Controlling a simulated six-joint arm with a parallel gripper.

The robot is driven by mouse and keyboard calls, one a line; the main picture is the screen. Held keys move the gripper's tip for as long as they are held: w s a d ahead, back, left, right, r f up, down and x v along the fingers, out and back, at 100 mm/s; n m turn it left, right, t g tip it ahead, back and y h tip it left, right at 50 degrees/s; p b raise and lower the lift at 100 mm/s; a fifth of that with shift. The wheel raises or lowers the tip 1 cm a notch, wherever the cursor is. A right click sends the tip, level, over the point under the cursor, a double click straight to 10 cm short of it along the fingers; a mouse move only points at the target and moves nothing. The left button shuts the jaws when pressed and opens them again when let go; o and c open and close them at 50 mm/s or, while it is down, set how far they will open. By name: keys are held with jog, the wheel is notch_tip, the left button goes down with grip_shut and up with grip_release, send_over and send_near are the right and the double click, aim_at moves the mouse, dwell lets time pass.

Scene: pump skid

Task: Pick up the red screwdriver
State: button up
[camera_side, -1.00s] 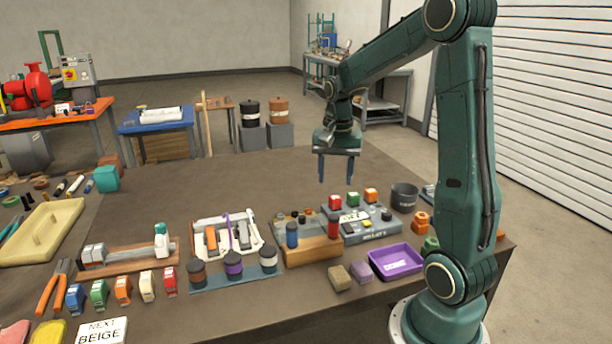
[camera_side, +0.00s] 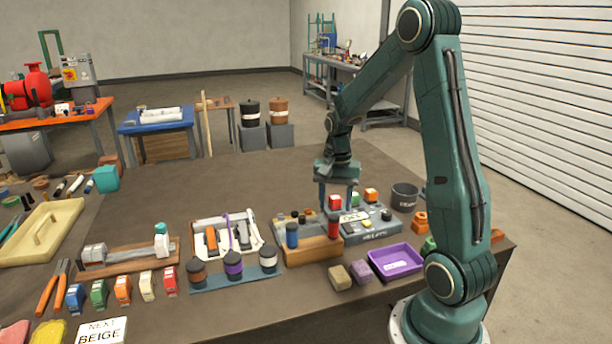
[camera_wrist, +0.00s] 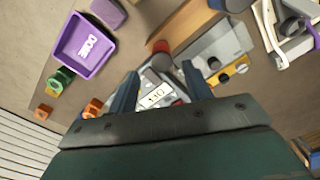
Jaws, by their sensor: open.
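The red screwdriver (camera_side: 332,226) stands upright, its red handle at the right end of a wooden block (camera_side: 312,251). In the wrist view a red rounded part (camera_wrist: 159,46) shows by the end of the wooden block, with a dark grey round top beside it, apparently the same handle. My gripper (camera_side: 336,207) is open, pointing down above and slightly behind the handle in the side view. In the wrist view its fingertips (camera_wrist: 160,70) lie on either side of the grey round top. I cannot tell the height gap exactly.
A blue handle (camera_side: 292,236) stands in the same block. A grey panel (camera_side: 375,237) with coloured blocks lies close behind and right. A purple tray (camera_side: 396,262) is front right, and a dark cup (camera_side: 404,196) stands behind it. The table's back area is clear.

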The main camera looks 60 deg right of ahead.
aim_at(334, 216)
jog(key=shift+f, duration=0.6)
jog(key=shift+f, duration=0.1)
jog(key=shift+f, duration=2.5)
jog(key=shift+w, duration=0.1)
grip_shut()
jog(key=shift+r, duration=0.15)
notch_tip(334, 216, up, 20)
